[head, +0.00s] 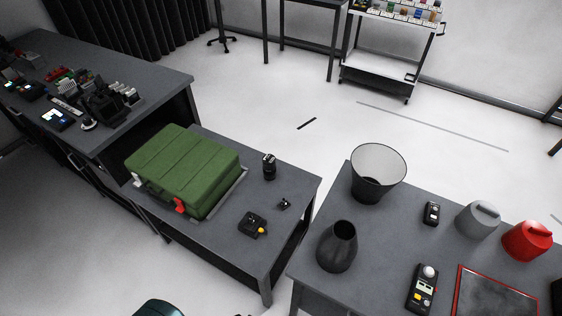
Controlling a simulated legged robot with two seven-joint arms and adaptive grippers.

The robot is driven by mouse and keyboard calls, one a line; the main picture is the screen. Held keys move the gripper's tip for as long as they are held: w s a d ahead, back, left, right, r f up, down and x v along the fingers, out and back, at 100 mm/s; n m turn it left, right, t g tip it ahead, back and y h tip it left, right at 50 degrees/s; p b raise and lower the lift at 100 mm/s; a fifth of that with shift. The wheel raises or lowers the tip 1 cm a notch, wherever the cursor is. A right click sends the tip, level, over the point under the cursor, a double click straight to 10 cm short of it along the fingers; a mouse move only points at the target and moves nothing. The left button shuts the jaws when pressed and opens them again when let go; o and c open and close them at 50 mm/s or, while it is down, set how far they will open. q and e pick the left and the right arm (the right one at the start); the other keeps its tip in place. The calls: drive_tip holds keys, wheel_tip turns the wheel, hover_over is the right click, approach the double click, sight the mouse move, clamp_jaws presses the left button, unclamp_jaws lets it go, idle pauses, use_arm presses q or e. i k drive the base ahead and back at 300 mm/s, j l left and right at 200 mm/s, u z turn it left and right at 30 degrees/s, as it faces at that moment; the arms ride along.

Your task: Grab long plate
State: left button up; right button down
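I cannot pick out a clear long plate in the head view. A flat dark panel with a red rim (461,287) lies on the right table, cut off by the bottom edge; I cannot tell if it is the plate. A short dark strip (307,123) and a long thin grey line (430,126) show on the floor; I cannot tell whether they are objects or markings. Neither of my grippers is clearly in view. A rounded teal part at the bottom edge is probably mine.
A green case (185,165) sits on the low middle table (225,233) with small black devices. The right table (310,276) holds a bin (378,172), a dark vase (338,247), a grey canister (478,219) and a red canister (527,241). Open floor lies behind.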

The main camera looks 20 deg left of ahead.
sight(251, 225)
drive_tip(key=j+z, duration=0.15)
drive_tip(key=j, duration=1.5)
